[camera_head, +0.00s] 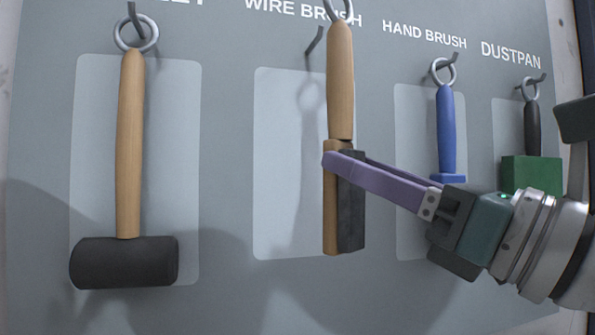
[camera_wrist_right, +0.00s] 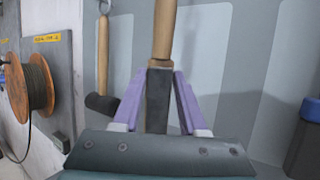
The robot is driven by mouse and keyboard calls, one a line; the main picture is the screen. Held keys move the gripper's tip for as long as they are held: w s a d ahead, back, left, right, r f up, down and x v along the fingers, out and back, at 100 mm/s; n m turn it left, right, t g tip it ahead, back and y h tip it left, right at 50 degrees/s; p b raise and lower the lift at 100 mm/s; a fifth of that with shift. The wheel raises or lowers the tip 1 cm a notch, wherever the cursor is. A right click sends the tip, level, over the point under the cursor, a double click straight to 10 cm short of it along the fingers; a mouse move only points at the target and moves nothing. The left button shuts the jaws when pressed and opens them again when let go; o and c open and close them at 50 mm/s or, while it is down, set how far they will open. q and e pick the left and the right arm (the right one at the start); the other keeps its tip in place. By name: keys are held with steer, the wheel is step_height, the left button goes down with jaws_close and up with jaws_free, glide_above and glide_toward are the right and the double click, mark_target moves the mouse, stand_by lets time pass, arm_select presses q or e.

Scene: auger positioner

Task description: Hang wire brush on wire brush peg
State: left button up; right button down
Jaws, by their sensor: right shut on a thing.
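The wire brush (camera_head: 341,90) has a wooden handle with a metal ring at its top and a dark bristle block at its lower end. It hangs upright in the grip of my right gripper (camera_head: 340,165), whose purple fingers are shut on its lower part. The wire brush peg (camera_head: 315,40) sticks out of the board under the "WIRE BRUSH" label. The brush's ring is above and to the right of the peg, apart from it in the picture. In the right wrist view the brush (camera_wrist_right: 160,90) stands between the two fingers. My left gripper is not in view.
A mallet (camera_head: 130,150) hangs on its peg at the left. A blue hand brush (camera_head: 446,130) and a green dustpan (camera_head: 532,172) hang at the right, near my right arm. The right wrist view also shows an orange cable spool (camera_wrist_right: 30,85) at the left.

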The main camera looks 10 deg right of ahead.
steer(key=shift+w+a+f+b, duration=0.15)
steer(key=shift+w+b, duration=0.55)
steer(key=shift+w, duration=1)
steer(key=shift+w+f+b, duration=0.15)
steer(key=shift+w+b, duration=0.55)
steer(key=shift+w, duration=0.65)
steer(key=shift+w+f+b, duration=0.45)
steer(key=shift+w+b, duration=0.25)
steer(key=shift+w, duration=0.05)
steer(key=shift+c, duration=1.8)
jaws_free()
steer(key=shift+f, duration=0.1)
